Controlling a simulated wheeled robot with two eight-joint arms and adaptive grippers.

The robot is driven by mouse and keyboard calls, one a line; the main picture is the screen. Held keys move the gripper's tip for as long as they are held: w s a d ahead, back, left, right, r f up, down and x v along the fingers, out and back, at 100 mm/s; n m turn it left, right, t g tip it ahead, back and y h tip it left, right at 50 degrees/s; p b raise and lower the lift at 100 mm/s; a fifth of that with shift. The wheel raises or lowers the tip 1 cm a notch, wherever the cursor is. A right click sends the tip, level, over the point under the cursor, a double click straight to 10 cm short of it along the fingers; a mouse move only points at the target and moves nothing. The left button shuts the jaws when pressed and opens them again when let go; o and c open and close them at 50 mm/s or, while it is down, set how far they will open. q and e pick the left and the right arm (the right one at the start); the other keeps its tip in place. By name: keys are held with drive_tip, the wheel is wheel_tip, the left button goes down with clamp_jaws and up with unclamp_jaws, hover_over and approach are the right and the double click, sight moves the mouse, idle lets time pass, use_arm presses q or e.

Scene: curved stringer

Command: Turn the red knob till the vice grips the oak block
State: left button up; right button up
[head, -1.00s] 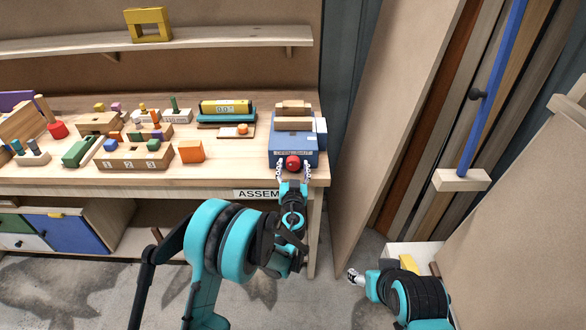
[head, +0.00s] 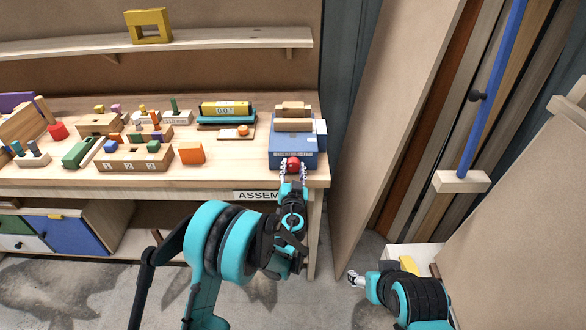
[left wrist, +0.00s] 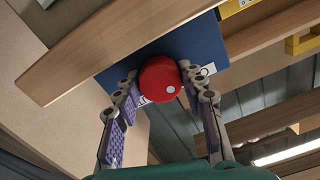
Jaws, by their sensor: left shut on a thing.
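The blue vice (head: 293,152) sits at the right end of the workbench. The oak block (head: 293,108) shows at its top, behind a pale wooden jaw (head: 293,126). I cannot tell from here whether block and jaw touch. The red knob (head: 293,164) is on the vice's front. My left gripper (head: 293,170) is shut on it, one finger on each side. In the left wrist view the knob (left wrist: 160,80) lies between the fingertips, its white dot at the lower right. My right gripper (head: 354,277) hangs low, away from the bench, too small to read.
Several toy assemblies, an orange block (head: 191,153) and a yellow counter box (head: 225,108) stand left of the vice. A tall panel (head: 385,130) rises right of the bench. A shelf (head: 170,43) with a yellow frame (head: 148,25) hangs above.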

use_arm(q)
drive_tip(key=m, duration=1.3)
drive_tip(key=shift+m, duration=2.4)
drive_tip(key=o, duration=1.2)
drive_tip(key=shift+c, duration=0.2)
